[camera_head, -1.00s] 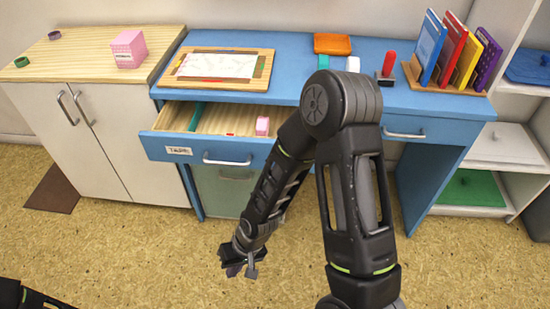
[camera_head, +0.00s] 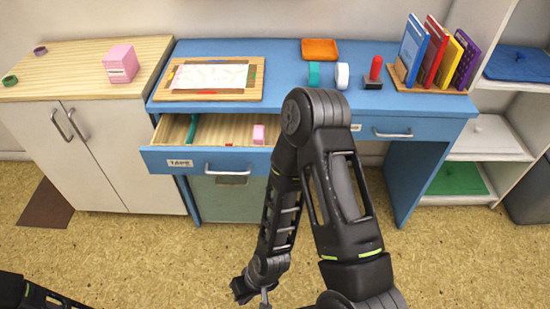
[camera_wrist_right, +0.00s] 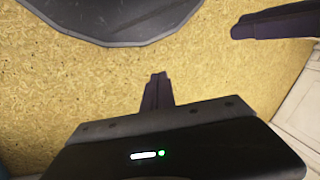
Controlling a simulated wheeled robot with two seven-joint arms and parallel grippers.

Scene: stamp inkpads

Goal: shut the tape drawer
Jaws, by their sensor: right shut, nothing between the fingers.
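The tape drawer (camera_head: 255,161) is the blue drawer labelled TAPE at the left of the blue desk. It stands pulled well out, with its light wood inside showing. A teal strip (camera_head: 192,128) and a pink block (camera_head: 258,134) lie in it. Its silver handle (camera_head: 228,172) is on the front. My right gripper (camera_head: 262,297) is shut and empty, low over the floor in front of the desk, apart from the drawer. My right arm hides part of the desk and the drawer's right end. The right wrist view shows the fingers (camera_wrist_right: 157,92) over the floor.
The desk top (camera_head: 290,84) holds a drawing board (camera_head: 170,96), tape rolls (camera_head: 342,76), a red-handled stamp (camera_head: 376,70) and several books (camera_head: 440,55). A second drawer (camera_head: 425,130) at right is shut. A cabinet (camera_head: 100,160) stands left. Open floor (camera_head: 130,245) lies in front.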

